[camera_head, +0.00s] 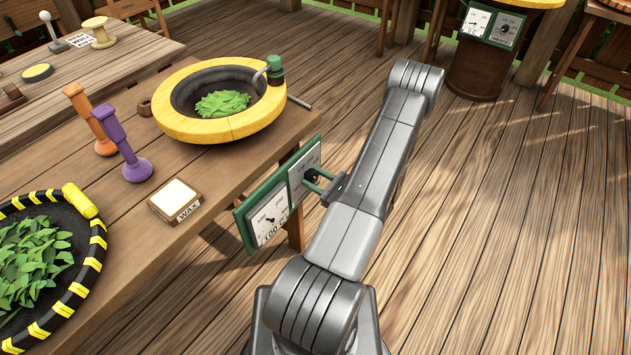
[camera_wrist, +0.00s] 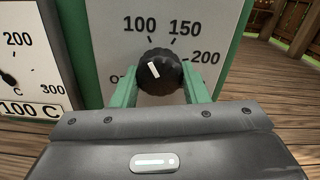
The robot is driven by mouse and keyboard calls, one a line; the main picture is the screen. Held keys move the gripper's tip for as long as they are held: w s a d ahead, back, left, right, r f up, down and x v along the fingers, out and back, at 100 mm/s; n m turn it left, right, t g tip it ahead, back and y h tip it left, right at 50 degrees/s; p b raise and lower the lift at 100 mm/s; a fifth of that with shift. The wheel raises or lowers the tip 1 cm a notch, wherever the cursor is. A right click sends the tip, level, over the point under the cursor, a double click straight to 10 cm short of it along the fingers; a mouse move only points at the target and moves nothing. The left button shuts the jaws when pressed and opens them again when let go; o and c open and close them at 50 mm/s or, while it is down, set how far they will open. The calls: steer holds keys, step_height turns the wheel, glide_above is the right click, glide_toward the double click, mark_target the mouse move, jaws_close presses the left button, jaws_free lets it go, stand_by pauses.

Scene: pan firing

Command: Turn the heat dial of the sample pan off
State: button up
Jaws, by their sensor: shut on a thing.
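The heat dial (camera_wrist: 160,72) is a black ribbed knob on a pale panel (camera_wrist: 105,45) with a green frame. Its white mark points up and slightly left, toward the 100; the scale also shows 150 and 200. My gripper (camera_wrist: 160,90) has its green fingers on the left and right sides of the knob, shut on it. In the head view my gripper (camera_head: 319,184) reaches the panel (camera_head: 296,172) at the table's edge and partly hides the knob. The pan (camera_head: 180,127) has a yellow rim and holds green leaves.
A gauge (camera_head: 268,220) reading 100 C sits beside the dial. On the table (camera_head: 205,230) are a wax block (camera_head: 175,198), purple (camera_head: 125,145) and orange (camera_head: 90,118) tools and a black-yellow tray (camera_head: 92,262). Another panel (camera_head: 492,25) stands at the upper right. The right-hand floor is clear.

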steer(key=n+b, duration=0.2)
steer(key=b, duration=0.1)
steer(key=n+b, duration=0.3)
steer(key=b, duration=0.1)
steer(key=shift+w+f+b, duration=0.1)
steer(key=shift+f+b, duration=0.2)
steer(key=shift+f, duration=0.05)
steer(key=n+b, duration=0.5)
steer(key=b, duration=0.3)
steer(key=shift+d, duration=0.1)
steer(key=n+b, duration=0.5)
steer(key=b, duration=0.4)
steer(key=shift+r+n, duration=0.1)
steer(key=shift+n, duration=0.3)
steer(key=n+b, duration=0.2)
steer(key=b, duration=0.2)
steer(key=shift+r, duration=0.2)
steer(key=shift+r+n+b, duration=0.15)
steer(key=shift+n+b, duration=0.45)
steer(key=shift+r, duration=0.1)
steer(key=o, duration=1)
steer(key=shift+c, duration=0.2)
